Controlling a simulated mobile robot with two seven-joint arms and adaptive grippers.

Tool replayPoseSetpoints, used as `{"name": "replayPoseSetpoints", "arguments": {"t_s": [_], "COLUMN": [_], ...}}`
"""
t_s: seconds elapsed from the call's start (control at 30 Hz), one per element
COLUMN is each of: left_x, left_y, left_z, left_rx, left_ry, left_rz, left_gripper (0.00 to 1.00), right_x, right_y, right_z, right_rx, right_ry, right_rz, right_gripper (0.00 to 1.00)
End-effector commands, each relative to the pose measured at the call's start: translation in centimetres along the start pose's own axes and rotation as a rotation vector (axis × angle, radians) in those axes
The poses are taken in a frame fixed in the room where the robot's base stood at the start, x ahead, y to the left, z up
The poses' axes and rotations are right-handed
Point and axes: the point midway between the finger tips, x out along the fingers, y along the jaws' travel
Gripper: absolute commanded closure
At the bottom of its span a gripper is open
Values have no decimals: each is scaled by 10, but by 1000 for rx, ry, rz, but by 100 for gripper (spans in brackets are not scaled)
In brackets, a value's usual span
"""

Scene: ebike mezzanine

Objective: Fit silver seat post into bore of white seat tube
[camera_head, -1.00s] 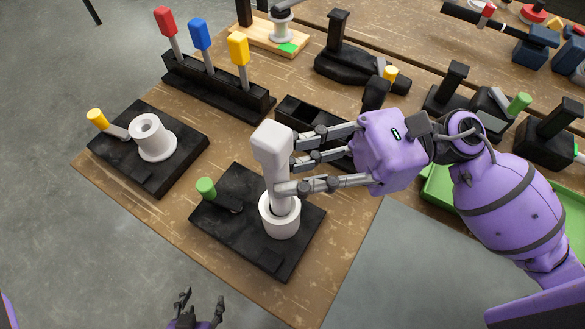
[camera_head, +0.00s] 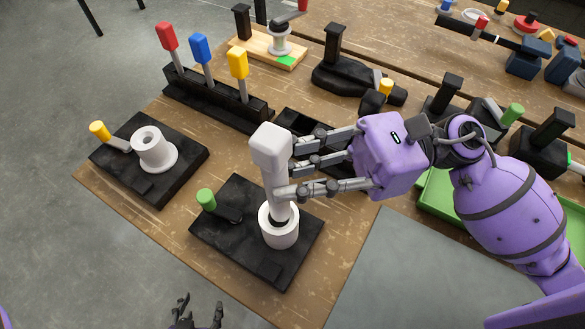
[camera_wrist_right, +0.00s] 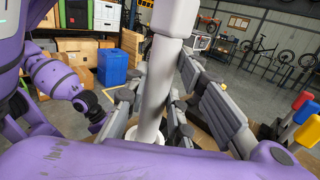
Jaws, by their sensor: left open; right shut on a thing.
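The seat post (camera_head: 277,180) has a white block-shaped head and a paler grey shaft. My right gripper (camera_head: 290,170) is shut on it, and it also shows in the right wrist view (camera_wrist_right: 155,95). The post is close to upright, with its lower end at the mouth of the white seat tube (camera_head: 279,228); whether it is inside the bore, and how deep, I cannot tell for sure. The tube stands on a black base (camera_head: 235,255) with a green-tipped lever (camera_head: 206,199). My left gripper (camera_head: 197,310) is open and empty at the bottom edge, away from the table.
A second white tube (camera_head: 150,146) with an open bore stands on a black base with a yellow-tipped lever. A rack (camera_head: 215,105) with red, blue and yellow handled tools is behind. A green tray (camera_head: 440,213) lies at right. Bare wood lies around the bases.

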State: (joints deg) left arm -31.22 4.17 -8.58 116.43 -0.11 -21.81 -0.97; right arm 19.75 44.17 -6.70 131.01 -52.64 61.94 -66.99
Motion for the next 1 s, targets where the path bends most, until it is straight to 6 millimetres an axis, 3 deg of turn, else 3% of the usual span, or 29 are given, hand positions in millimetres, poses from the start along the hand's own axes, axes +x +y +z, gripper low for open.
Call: {"name": "replayPoseSetpoints", "arguments": {"t_s": [0.4,1.0], "left_x": [3,3], "left_y": [0,0], "left_z": [12,12], "left_rx": [0,1], "left_ry": [-16,-15], "left_rz": [1,1], "left_gripper": [48,48], "right_x": [2,2], "right_y": [0,0], "right_z": [0,0], "right_rx": [2,1], "right_ry": [-22,-22], "right_rz": [-8,-8], "right_gripper": [100,100]}}
